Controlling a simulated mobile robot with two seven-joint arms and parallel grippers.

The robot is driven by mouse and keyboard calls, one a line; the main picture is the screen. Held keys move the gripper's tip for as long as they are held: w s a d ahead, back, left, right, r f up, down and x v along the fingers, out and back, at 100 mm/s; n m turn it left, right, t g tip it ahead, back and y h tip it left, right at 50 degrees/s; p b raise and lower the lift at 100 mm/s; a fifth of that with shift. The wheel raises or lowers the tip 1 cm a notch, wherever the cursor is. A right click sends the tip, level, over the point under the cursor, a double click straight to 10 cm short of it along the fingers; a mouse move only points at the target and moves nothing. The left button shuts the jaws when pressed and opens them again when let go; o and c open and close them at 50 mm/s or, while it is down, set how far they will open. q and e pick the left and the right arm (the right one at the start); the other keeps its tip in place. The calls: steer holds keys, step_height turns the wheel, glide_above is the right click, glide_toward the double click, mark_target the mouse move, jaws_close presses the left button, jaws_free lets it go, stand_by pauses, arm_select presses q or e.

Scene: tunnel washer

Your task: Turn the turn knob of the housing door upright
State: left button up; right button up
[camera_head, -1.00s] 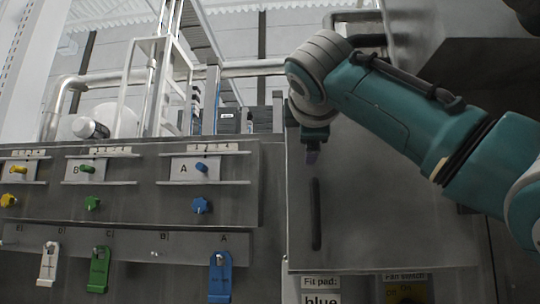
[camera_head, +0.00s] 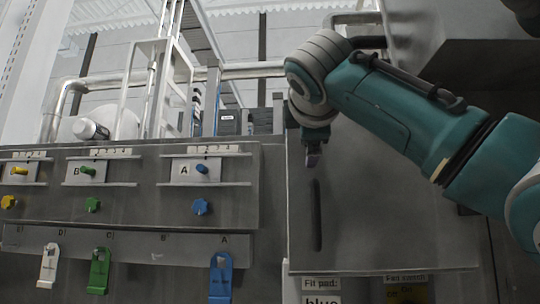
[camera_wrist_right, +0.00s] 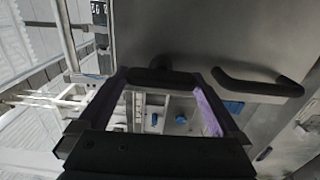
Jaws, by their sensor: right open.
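The housing door (camera_head: 400,225) is the grey panel at the right of the head view; it also shows in the right wrist view (camera_wrist_right: 290,35). Its black turn knob (camera_wrist_right: 155,78) shows in the right wrist view as a short bar running across the picture, roughly in line with the door handle. In the head view the knob is hidden by my right gripper (camera_head: 313,152), at the door's upper left. In the wrist view my right gripper (camera_wrist_right: 168,76) is open, its purple-padded fingers on either side of the knob; I cannot tell whether they touch it. My left gripper is not in view.
A black handle (camera_head: 316,215) is on the door below the gripper; it also shows in the wrist view (camera_wrist_right: 258,87). Left of the door, a grey panel (camera_head: 130,205) carries coloured knobs, with blue (camera_head: 221,275), green (camera_head: 99,270) and white (camera_head: 48,265) tags below.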

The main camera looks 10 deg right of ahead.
steer(key=b+v, duration=0.5)
steer(key=v, duration=0.4)
steer(key=shift+s+b, duration=0.35)
steer(key=shift+s, duration=0.05)
steer(key=shift+a, duration=0.1)
step_height(320, 180, down, 31)
steer(key=s+m+g+y, duration=0.3)
steer(key=m+g+y, duration=0.1)
steer(key=g, duration=0.2)
steer(key=s+d+f+m+g+p, duration=0.15)
steer(key=s+f+m+g, duration=0.25)
steer(key=s+f, duration=0.75)
steer(key=s+d+f+m+g, duration=0.1)
steer(key=s+f+m+g, duration=0.1)
steer(key=s+f, duration=0.3)
steer(key=s+d+f+m+g+y, duration=0.1)
steer(key=s+d+f+m, duration=0.1)
steer(key=s, duration=0.9)
step_height(320, 180, down, 3)
steer(key=shift+r+m+g, duration=0.1)
steer(key=shift+m+g, duration=0.3)
steer(key=shift+m, duration=0.1)
